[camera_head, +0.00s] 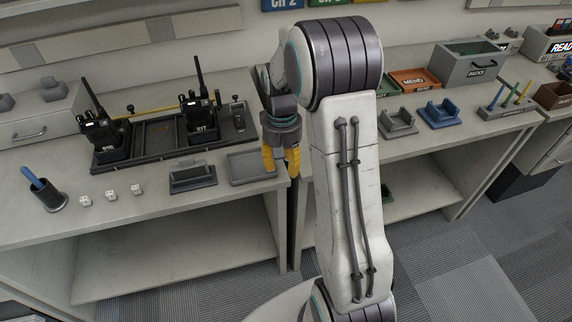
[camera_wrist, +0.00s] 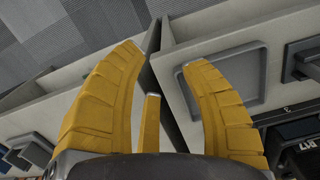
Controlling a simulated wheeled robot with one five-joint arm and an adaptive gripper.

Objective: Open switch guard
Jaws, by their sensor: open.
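A small upright grey fitting (camera_head: 238,114), possibly the switch guard, stands at the right end of the dark radio rack (camera_head: 165,150). It is too small to tell whether its cover is open or shut. My gripper (camera_head: 281,160) hangs to the right of the rack, over the front edge of the bench, with yellow fingers pointing down. In the wrist view my gripper (camera_wrist: 160,65) is open and empty, above the gap between two benches.
Two radios (camera_head: 102,135) (camera_head: 200,118) stand in the rack. A shallow grey tray (camera_head: 252,167) lies between rack and gripper. A dark grey holder (camera_head: 192,177), white cubes (camera_head: 111,195) and a pen cup (camera_head: 46,195) stand in front. Cradles (camera_head: 397,122) (camera_head: 439,113) sit on the right bench.

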